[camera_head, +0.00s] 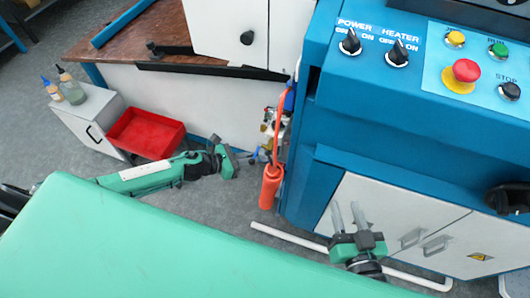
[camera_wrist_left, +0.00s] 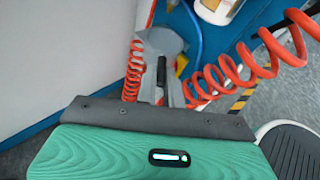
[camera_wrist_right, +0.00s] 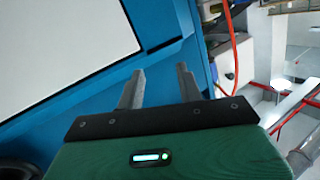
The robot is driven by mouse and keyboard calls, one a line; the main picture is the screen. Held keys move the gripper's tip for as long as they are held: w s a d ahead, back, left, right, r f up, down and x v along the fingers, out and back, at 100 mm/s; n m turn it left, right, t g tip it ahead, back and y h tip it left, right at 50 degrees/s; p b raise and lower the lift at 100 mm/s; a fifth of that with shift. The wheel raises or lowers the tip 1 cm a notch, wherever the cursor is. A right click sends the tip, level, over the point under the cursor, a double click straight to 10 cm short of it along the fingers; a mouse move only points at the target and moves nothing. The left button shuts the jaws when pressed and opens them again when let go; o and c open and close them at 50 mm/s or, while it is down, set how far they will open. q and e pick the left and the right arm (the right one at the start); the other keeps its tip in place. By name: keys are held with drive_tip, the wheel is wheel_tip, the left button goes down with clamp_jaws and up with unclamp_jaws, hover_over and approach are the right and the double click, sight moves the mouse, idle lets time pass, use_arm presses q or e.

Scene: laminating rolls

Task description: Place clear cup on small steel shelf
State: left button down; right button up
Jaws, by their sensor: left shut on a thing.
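My left gripper (camera_head: 250,155) reaches low beside the blue machine. In the left wrist view, its fingers (camera_wrist_left: 162,85) are close together on a greyish shape (camera_wrist_left: 165,42) with a dark strip below it. I cannot tell whether this is the clear cup; its outline is unclear. Small items (camera_head: 269,124) cluster on the machine's side just beyond the left fingertips; I cannot make out the small steel shelf among them. My right gripper (camera_head: 347,218) is open and empty before the machine's white doors. Its parted fingers also show in the right wrist view (camera_wrist_right: 160,85).
An orange coiled hose (camera_wrist_left: 284,52) hangs near the left gripper. The blue machine (camera_head: 400,130) fills the right. A red tray (camera_head: 146,133) and white cabinet (camera_head: 87,117) with two bottles stand left. A white pipe (camera_head: 290,237) runs along the floor.

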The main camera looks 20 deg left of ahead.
sight(265, 153)
use_arm(q)
drive_tip(key=w+d, duration=0.3)
drive_tip(key=d, duration=0.1)
drive_tip(key=shift+w, duration=0.4)
drive_tip(key=shift+w+d+f, duration=0.1)
drive_tip(key=shift+w+d, duration=0.1)
drive_tip(key=shift+d, duration=0.1)
drive_tip(key=shift+s+f, duration=0.1)
drive_tip(key=shift+f, duration=0.1)
use_arm(e)
drive_tip(key=shift+w+d+r+t, duration=0.15)
drive_tip(key=shift+w+r+t, duration=0.2)
drive_tip(key=shift+r, duration=0.25)
use_arm(q)
drive_tip(key=shift+f+b, duration=0.15)
drive_tip(key=shift+b, duration=0.15)
use_arm(e)
drive_tip(key=shift+w+d+r+t, duration=0.1)
drive_tip(key=shift+r+t, duration=0.25)
drive_tip(key=shift+r, duration=0.05)
use_arm(q)
drive_tip(key=c, duration=1.5)
unclamp_jaws()
use_arm(e)
drive_tip(key=shift+w+r, duration=0.1)
